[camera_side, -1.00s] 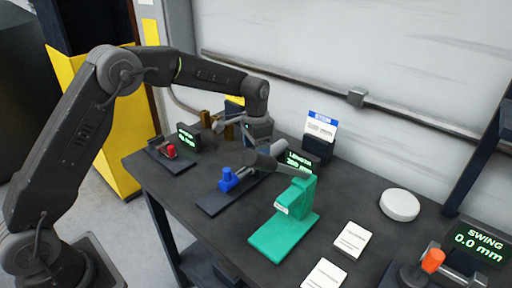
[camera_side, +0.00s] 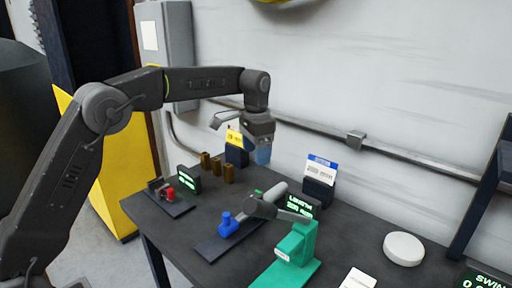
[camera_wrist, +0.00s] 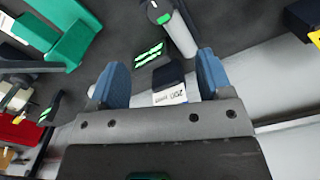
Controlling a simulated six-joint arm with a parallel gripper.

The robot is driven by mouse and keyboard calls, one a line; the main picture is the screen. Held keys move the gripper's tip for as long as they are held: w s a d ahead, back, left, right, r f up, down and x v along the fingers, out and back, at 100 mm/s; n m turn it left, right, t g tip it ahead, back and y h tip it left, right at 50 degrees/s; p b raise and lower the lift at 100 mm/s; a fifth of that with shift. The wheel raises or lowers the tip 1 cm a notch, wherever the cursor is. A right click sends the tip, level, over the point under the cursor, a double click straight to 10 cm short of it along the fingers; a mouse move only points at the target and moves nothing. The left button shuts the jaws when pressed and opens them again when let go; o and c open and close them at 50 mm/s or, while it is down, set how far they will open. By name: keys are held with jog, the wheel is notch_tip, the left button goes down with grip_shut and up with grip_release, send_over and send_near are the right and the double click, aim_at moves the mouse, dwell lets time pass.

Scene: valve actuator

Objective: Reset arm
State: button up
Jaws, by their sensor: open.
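My gripper (camera_side: 262,156) hangs above the bench, pointing down, with blue fingers. In the wrist view its two fingers (camera_wrist: 160,80) are apart with nothing held between them. The grey cylinder also shows in the wrist view (camera_wrist: 181,36), beyond the fingertips, with the green stand (camera_wrist: 68,45) at upper left. A length display (camera_side: 299,207) stands behind the cylinder; its digits are too blurred to read surely.
A red-knobbed fixture (camera_side: 171,194) with a small display (camera_side: 188,178) is at left. Several brown blocks (camera_side: 217,167) and a yellow-labelled holder (camera_side: 236,152) stand behind. A blue-topped card holder (camera_side: 319,182), a white disc (camera_side: 403,248) and a swing display (camera_side: 485,279) are at right.

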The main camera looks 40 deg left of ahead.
jog(key=shift+r, duration=0.5)
jog(key=s+r+n+t, duration=0.1)
jog(key=s+r, duration=0.3)
jog(key=s, duration=0.3)
jog(key=s+r+n+t, duration=0.1)
jog(key=s+r+t, duration=0.15)
jog(key=s, duration=0.45)
jog(key=s+f+n+t, duration=0.1)
jog(key=s+f, duration=0.2)
jog(key=s, duration=0.6)
jog(key=s+f+n+t, duration=0.1)
jog(key=s+f, duration=0.2)
jog(key=s, duration=0.7)
jog(key=shift+d+f+n, duration=0.15)
jog(key=shift+d+n, duration=0.15)
jog(key=shift+d, duration=0.1)
jog(key=shift+w, duration=0.1)
